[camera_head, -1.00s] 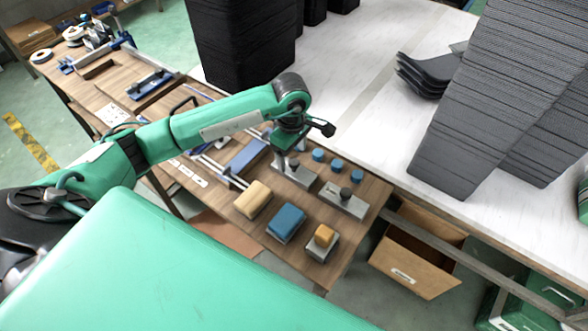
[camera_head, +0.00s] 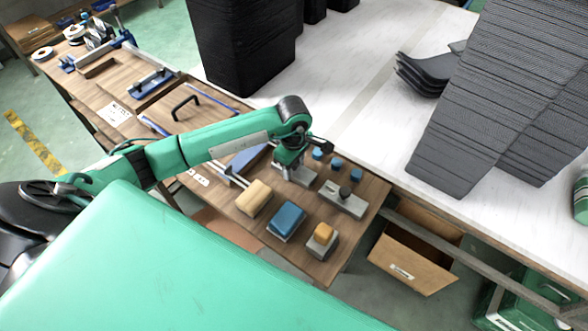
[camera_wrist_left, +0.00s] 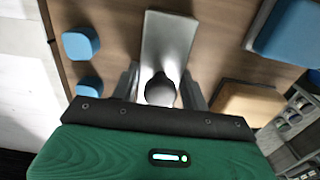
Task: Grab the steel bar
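A flat steel bar (camera_head: 303,179) with a dark round knob lies on the wooden table under my left gripper (camera_head: 290,168). In the left wrist view the steel bar (camera_wrist_left: 168,40) runs away from the gripper, and its knob (camera_wrist_left: 160,90) sits between the two fingers. My left gripper (camera_wrist_left: 161,88) is open, with a small gap showing on each side of the knob. A second, similar steel bar with a knob (camera_head: 343,201) lies to the right. My right gripper is not in view.
A tan block (camera_head: 253,198), a blue block (camera_head: 286,221) and a yellow-topped block (camera_head: 322,238) lie near the front edge. Small blue pieces (camera_head: 337,162) lie behind the bars. Tall stacks of dark panels (camera_head: 490,110) stand on the white table.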

